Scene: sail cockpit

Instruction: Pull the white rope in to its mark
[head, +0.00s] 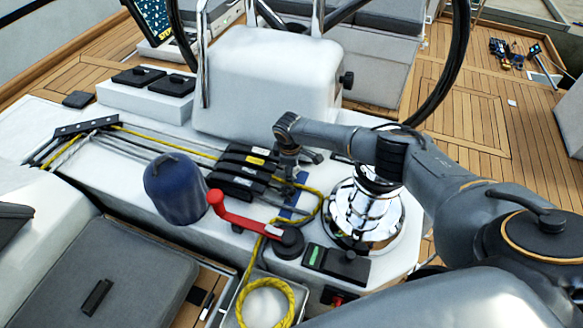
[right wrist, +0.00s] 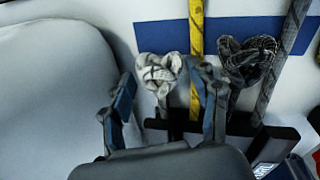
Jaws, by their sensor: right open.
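In the right wrist view, the white rope (right wrist: 158,70) ends in a pale knot and lies just beyond and between the fingertips of my right gripper (right wrist: 166,92). The gripper is open, with no rope clearly held. A blue strip (right wrist: 245,38) lies across the white deck beyond the knot; it also shows in the head view (head: 296,204). In the head view, my right gripper (head: 288,178) points down beside the black rope clutches (head: 245,165). It hides the white knot there. My left gripper is not in view.
A yellow rope (right wrist: 196,40) and a dark knotted rope (right wrist: 250,60) run close beside the white one. Around the gripper stand a red-handled crank (head: 245,222), a chrome winch (head: 350,215) and a dark blue rounded object (head: 175,190).

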